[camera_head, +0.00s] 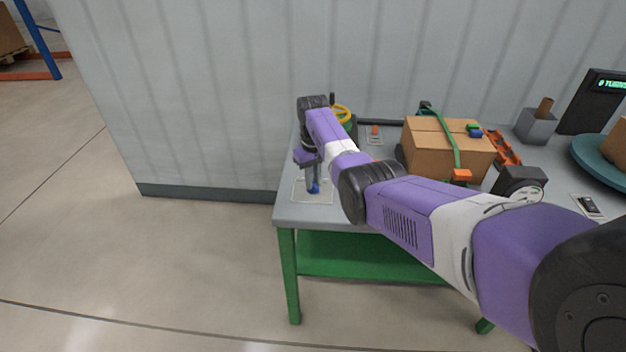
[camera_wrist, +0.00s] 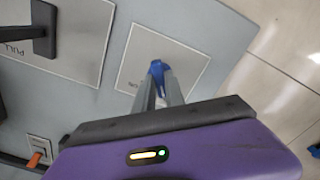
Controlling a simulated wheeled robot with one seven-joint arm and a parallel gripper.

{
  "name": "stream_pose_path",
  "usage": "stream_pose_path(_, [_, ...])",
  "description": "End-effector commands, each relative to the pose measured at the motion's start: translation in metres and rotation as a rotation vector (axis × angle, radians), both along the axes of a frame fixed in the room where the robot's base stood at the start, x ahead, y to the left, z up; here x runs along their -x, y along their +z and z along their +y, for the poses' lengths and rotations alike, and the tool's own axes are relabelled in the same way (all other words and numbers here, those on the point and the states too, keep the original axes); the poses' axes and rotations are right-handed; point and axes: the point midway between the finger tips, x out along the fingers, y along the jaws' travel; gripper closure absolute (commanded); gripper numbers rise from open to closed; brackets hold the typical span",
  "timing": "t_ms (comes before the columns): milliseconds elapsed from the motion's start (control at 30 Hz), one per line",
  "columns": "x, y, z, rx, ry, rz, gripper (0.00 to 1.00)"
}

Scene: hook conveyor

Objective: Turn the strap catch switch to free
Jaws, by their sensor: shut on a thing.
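A blue switch knob (camera_wrist: 157,77) stands on a pale square plate (camera_wrist: 187,55) in the wrist view. My gripper (camera_wrist: 163,84) is shut on this knob, with one finger on each side. In the head view my gripper (camera_head: 313,184) points down at the table's left front corner, with the blue knob (camera_head: 314,190) at its fingertips and the plate (camera_head: 299,197) under it. The plate's lettering is mostly hidden by the fingers, so I cannot read the switch's setting.
A cardboard box (camera_head: 430,152) with a green strap (camera_head: 450,143) stands on the table (camera_head: 350,217) to the right. A plate marked PULL (camera_wrist: 75,35) bears a black handle (camera_wrist: 42,30). An orange switch (camera_wrist: 36,158) is at lower left.

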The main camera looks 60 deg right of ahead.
Motion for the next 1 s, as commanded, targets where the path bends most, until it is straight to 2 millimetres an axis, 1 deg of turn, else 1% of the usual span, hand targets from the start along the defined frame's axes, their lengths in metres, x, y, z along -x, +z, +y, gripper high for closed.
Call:
stream_pose_path(100, [-0.0007, 0.0015, -0.0006, 0.001, 0.067, -0.002, 1.0])
stream_pose_path(367, [-0.0007, 0.0015, -0.0008, 0.002, 0.155, -0.002, 1.0])
stream_pose_path(900, [-0.001, 0.0017, -0.0009, 0.003, 0.179, -0.003, 1.0])
stream_pose_path(933, [-0.001, 0.0017, -0.0009, 0.003, 0.179, -0.003, 0.81])
stream_pose_path(1000, [-0.001, 0.0015, -0.0009, 0.003, 0.178, -0.003, 0.68])
